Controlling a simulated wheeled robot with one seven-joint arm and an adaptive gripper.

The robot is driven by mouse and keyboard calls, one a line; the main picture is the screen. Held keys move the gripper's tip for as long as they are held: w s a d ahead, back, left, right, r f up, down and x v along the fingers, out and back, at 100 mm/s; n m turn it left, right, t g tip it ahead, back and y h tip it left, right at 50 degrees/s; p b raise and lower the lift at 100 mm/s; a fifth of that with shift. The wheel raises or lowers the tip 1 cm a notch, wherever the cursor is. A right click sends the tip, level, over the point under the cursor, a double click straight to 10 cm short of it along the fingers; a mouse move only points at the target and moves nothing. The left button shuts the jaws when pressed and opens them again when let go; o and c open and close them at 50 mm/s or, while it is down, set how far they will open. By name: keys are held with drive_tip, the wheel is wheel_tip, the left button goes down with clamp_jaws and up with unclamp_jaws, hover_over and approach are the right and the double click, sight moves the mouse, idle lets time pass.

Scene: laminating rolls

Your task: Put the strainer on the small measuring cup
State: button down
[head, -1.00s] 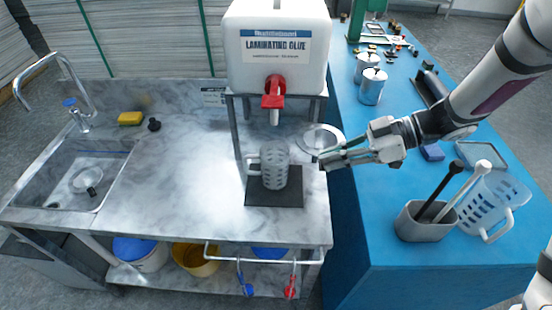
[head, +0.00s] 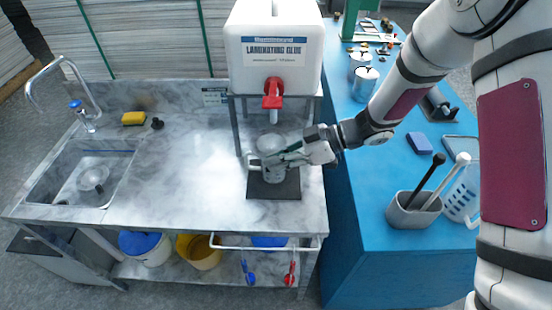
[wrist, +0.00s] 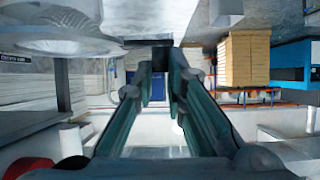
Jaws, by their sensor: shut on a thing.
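The small measuring cup (head: 268,182) is clear and stands upright on a dark square mat (head: 292,188) below the glue tap; my gripper partly covers it. My gripper (head: 284,158) has come in from the right at the cup's rim. In the wrist view my gripper (wrist: 161,62) is shut on the dark handle of the strainer. The strainer's round pale bowl (wrist: 65,28) shows at the upper left there. In the head view the strainer (head: 270,144) appears over the cup's mouth. I cannot tell whether it touches the rim.
A white glue container (head: 272,75) with a red tap (head: 272,92) stands just above the cup. A larger measuring cup (head: 463,195) and a grey holder (head: 412,212) with tools stand on the blue table.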

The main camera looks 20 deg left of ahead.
drive_tip(key=shift+f, duration=0.3)
drive_tip(key=shift+f, duration=0.15)
drive_tip(key=c, duration=1.6)
unclamp_jaws()
drive_tip(key=shift+c, duration=0.2)
drive_tip(key=b+v, duration=0.2)
drive_tip(key=v, duration=1)
drive_tip(key=shift+r, duration=0.25)
